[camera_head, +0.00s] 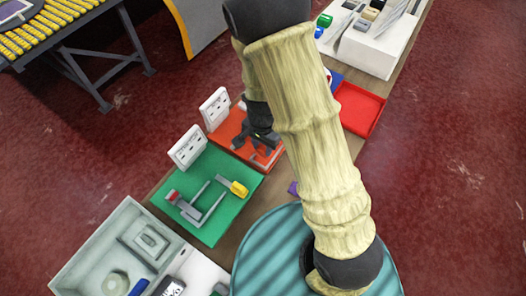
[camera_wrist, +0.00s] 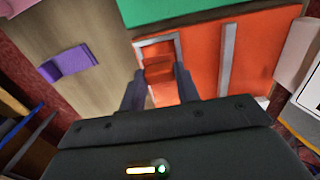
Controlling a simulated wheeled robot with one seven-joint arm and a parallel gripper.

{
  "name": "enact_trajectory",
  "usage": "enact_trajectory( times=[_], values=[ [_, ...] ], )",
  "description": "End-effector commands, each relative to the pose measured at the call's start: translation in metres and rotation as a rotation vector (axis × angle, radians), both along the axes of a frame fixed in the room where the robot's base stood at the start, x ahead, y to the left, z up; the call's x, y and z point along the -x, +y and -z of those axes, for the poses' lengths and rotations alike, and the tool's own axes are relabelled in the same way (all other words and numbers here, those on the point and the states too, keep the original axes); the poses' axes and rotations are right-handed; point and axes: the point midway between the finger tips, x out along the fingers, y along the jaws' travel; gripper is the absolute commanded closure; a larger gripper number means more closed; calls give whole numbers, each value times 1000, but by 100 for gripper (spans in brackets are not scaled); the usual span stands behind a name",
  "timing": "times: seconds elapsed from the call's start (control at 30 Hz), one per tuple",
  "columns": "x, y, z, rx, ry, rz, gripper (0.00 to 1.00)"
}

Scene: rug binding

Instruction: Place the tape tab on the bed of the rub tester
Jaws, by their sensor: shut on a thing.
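My gripper (camera_head: 262,143) is over the orange-red station (camera_head: 228,132) in the head view; the arm hides part of it. In the wrist view my gripper (camera_wrist: 159,84) has its fingers on either side of a small orange-red piece (camera_wrist: 158,72), which I take to be the tape tab. The piece sits within a grey frame on the orange base (camera_wrist: 203,58). Its colour nearly matches the base, so I cannot tell whether it touches it. Which station is the rub tester is not clear. A green station (camera_head: 215,225) beside it carries grey bars, a red block and a yellow block.
A purple piece (camera_wrist: 68,62) lies on the bare bench left of the fingers in the wrist view. White panels (camera_head: 187,147) stand behind the stations. A grey tray (camera_head: 88,262) is at lower left and a red tray (camera_head: 358,108) at right.

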Motion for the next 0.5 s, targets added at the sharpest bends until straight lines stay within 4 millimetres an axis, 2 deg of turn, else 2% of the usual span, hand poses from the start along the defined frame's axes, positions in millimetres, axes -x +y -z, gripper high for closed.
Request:
enact_trajectory(
  times=[0.3, 0.5],
  values=[
    [0, 0, 2, -1, -1, 0, 90],
    [0, -1, 27, 0, 3, 2, 90]
  ],
)
